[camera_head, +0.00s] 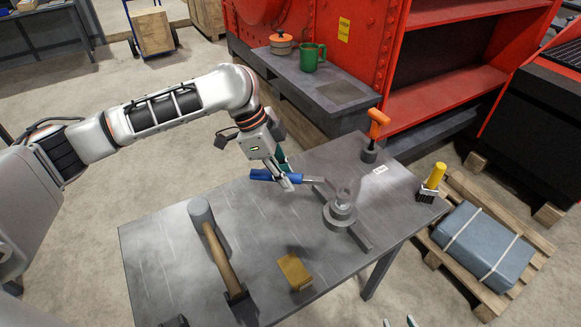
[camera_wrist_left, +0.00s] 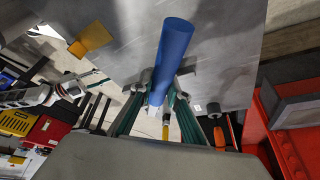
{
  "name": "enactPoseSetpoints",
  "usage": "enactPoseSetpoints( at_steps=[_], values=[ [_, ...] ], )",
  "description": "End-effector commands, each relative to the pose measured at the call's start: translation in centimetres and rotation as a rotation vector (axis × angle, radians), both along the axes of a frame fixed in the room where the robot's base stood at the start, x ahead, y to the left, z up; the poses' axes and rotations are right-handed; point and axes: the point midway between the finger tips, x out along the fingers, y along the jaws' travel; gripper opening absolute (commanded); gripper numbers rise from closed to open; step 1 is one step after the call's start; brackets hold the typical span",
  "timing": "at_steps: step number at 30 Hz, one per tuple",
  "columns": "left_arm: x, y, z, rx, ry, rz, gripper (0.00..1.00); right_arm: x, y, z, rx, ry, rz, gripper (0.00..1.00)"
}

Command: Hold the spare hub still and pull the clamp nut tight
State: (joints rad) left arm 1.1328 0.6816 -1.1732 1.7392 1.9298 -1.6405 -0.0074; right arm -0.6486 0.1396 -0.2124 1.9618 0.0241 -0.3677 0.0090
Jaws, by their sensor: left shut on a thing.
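The spare hub (camera_head: 340,213), a grey round stepped part, sits on the table over a dark flat bar near the right edge. A pale, blurry upright shape rises from its top; I cannot make out the clamp nut there. My left gripper (camera_head: 287,180) is shut on the blue handle (camera_head: 261,174) of a tool, left of the hub. The tool's metal shaft (camera_head: 311,182) points toward the hub; I cannot tell if it touches. In the left wrist view the blue handle (camera_wrist_left: 174,50) lies between the fingers. My right gripper (camera_head: 398,322) shows only two separated fingertips at the bottom edge.
A pallet with a strapped grey package (camera_head: 485,245) stands right.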

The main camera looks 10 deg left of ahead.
Motion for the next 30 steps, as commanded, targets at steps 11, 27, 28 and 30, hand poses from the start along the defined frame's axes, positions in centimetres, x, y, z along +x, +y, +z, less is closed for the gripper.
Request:
enactPoseSetpoints(
  at_steps=[11, 27, 28, 30],
  values=[
    [-4.3, -1.3, 0.1, -0.001, -0.003, 0.302, 0.00, 0.0, 0.0, 0.0, 0.000, 0.000, 0.000, 0.34],
    [-8.2, -4.0, 0.1, -0.002, -0.003, 0.640, 0.00, 0.0, 0.0, 0.0, 0.000, 0.000, 0.000, 0.34],
    [-8.3, -4.0, 0.1, -0.003, -0.003, 0.650, 0.00, 0.0, 0.0, 0.0, 0.000, 0.000, 0.000, 0.34],
    [-8.5, -4.2, 0.1, -0.002, -0.002, 0.673, 0.00, 0.0, 0.0, 0.0, 0.000, 0.000, 0.000, 0.34]
  ],
)
